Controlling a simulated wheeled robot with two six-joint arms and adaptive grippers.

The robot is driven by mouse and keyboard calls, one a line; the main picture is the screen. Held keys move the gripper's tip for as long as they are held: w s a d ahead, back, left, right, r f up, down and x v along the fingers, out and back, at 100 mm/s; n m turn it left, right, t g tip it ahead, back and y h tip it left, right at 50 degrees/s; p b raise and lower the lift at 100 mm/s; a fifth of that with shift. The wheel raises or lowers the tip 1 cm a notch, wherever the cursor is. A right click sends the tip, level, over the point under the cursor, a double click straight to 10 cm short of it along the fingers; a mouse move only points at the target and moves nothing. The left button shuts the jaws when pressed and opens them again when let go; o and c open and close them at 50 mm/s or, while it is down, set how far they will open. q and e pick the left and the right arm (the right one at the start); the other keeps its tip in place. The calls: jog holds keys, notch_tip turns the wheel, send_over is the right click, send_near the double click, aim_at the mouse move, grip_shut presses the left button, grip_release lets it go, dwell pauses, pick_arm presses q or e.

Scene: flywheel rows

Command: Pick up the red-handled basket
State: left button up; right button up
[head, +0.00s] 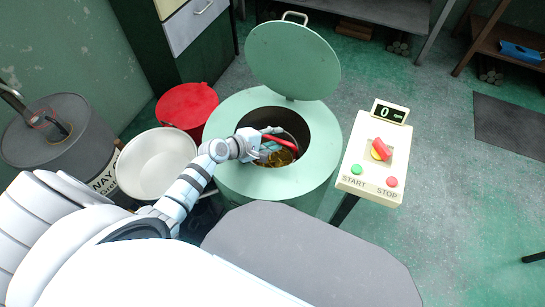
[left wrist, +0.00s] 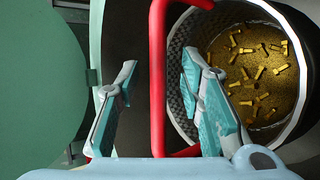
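The basket (left wrist: 178,45) is a round mesh container with a pale rim and a red handle (left wrist: 157,100). It holds several brass-coloured bolts on a golden layer. In the head view the red handle (head: 282,143) shows inside the open green drum (head: 232,180). My left gripper (left wrist: 158,62) is open, with the red handle running between its two spread fingers; they do not look closed on it. In the head view my left gripper (head: 270,147) reaches into the drum mouth and partly hides the basket. My right gripper is not in view.
The drum's round lid (head: 293,60) stands open behind it. A control box (head: 372,165) with START and STOP buttons stands at the right. A white bowl (head: 155,165), a red bucket (head: 187,105) and a grey lidded drum (head: 55,135) crowd the left. Floor at right is mostly clear.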

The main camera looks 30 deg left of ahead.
pick_arm(q)
jog(key=shift+r, duration=0.1)
grip_shut()
jog(key=shift+r, duration=0.15)
